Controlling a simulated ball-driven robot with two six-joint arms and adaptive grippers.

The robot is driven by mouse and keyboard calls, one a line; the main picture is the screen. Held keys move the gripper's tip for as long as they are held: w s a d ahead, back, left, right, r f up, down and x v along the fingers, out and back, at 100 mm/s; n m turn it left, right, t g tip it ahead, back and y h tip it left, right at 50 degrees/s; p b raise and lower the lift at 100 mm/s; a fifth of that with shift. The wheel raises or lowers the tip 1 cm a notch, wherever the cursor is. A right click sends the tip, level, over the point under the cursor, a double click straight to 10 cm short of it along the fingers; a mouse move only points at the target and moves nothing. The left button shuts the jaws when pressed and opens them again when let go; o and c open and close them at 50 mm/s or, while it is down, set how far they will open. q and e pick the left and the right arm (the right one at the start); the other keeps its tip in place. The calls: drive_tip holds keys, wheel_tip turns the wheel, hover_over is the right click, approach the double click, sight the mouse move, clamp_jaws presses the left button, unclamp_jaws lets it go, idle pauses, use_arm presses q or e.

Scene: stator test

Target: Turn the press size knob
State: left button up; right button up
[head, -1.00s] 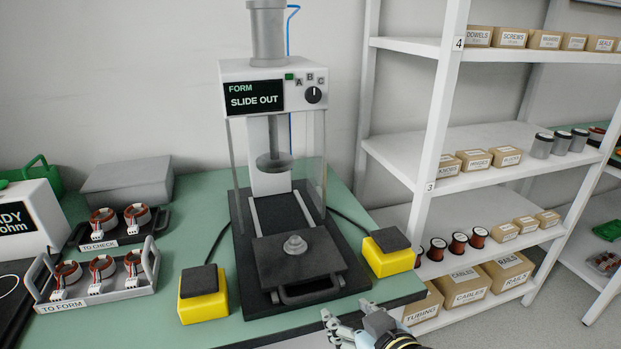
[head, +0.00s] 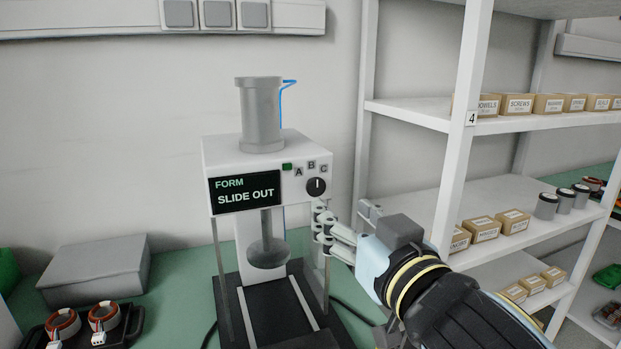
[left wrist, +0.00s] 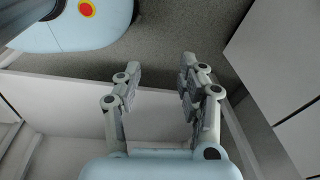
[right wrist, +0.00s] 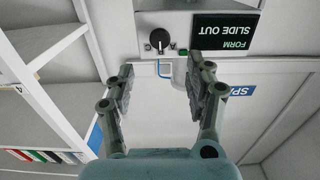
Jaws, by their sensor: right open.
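The press (head: 268,155) stands on the green bench, its display (head: 245,192) reading "FORM SLIDE OUT". The black size knob (head: 316,187) is on the right of its front panel, below the letters A, B and C. Its white mark looks upright, close to B. My right gripper (head: 342,217) is open and empty, just below and right of the knob, apart from it. In the right wrist view the knob (right wrist: 160,38) lies beyond the open fingers (right wrist: 160,88). My left gripper (left wrist: 155,85) is open and empty in the left wrist view, facing the floor.
A white shelf (head: 415,115) with cardboard boxes stands right of the press, close to my right arm. A grey box (head: 95,275) and a dark tray (head: 125,335) with stators are at the left. A clear guard (head: 218,265) flanks the press opening.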

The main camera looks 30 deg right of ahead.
sight(317, 187)
drive_tip(key=p+x, duration=0.2)
drive_tip(key=x, duration=0.6)
drive_tip(key=shift+w+r, duration=0.1)
drive_tip(key=shift+w, duration=0.2)
drive_tip(key=shift+w+d, duration=0.2)
drive_tip(key=shift+w, duration=0.4)
drive_tip(key=c, duration=0.6)
clamp_jaws()
use_arm(q)
drive_tip(key=shift+s+a+r, duration=0.1)
drive_tip(key=shift+s+r, duration=0.35)
drive_tip(key=shift+r, duration=0.2)
drive_tip(key=shift+s+r, duration=0.4)
drive_tip(key=shift+r, duration=0.2)
